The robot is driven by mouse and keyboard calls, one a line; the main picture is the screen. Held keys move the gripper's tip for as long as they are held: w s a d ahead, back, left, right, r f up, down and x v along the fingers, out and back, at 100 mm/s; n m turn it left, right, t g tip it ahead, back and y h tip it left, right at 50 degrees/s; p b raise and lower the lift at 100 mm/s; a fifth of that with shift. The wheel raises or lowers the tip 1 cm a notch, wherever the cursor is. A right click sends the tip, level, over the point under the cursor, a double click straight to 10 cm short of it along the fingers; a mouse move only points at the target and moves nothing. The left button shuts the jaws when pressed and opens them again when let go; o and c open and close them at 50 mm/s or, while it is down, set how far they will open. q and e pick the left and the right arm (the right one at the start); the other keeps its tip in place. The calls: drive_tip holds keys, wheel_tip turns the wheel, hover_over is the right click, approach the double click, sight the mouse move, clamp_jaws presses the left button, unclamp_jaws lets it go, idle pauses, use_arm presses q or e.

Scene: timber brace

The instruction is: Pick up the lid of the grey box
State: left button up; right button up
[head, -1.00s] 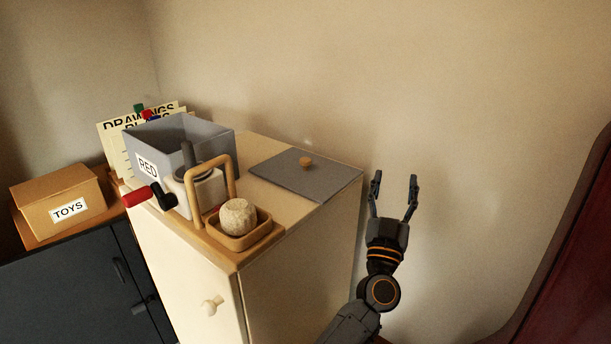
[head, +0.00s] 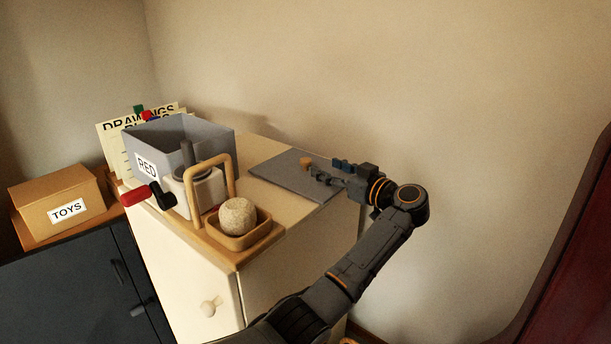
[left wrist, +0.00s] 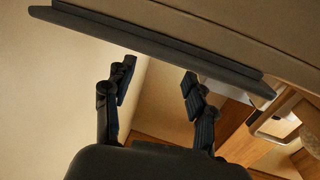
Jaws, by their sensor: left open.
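The grey lid (head: 277,177) lies flat on top of the cream cabinet, with a small round wooden knob (head: 306,162). The grey box (head: 215,149), labelled RED, stands open to its left at the back. My left gripper (head: 326,168) is open and empty. It reaches in from the right, with its fingers pointing left over the lid's right side, close to the knob. Contact cannot be told. In the left wrist view a dark slab, apparently the lid (left wrist: 150,43), crosses the top beyond the two spread fingers (left wrist: 157,82). The knob cannot be made out there. My right gripper is not in view.
On the cream cabinet (head: 290,262), a wooden tray (head: 262,232) holds a pale round ball (head: 238,216). A white device with a red-handled crank (head: 134,196) stands beside it. A TOYS box (head: 60,206) is at left. The wall is close behind the lid.

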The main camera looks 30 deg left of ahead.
sight(310, 161)
use_arm(q)
drive_tip(key=shift+x, duration=1.15)
drive_tip(key=shift+b+x, duration=0.7)
drive_tip(key=shift+x, duration=1.45)
drive_tip(key=shift+s+a+f, duration=0.1)
drive_tip(key=shift+a+f, duration=0.05)
drive_tip(key=shift+a, duration=0.2)
clamp_jaws()
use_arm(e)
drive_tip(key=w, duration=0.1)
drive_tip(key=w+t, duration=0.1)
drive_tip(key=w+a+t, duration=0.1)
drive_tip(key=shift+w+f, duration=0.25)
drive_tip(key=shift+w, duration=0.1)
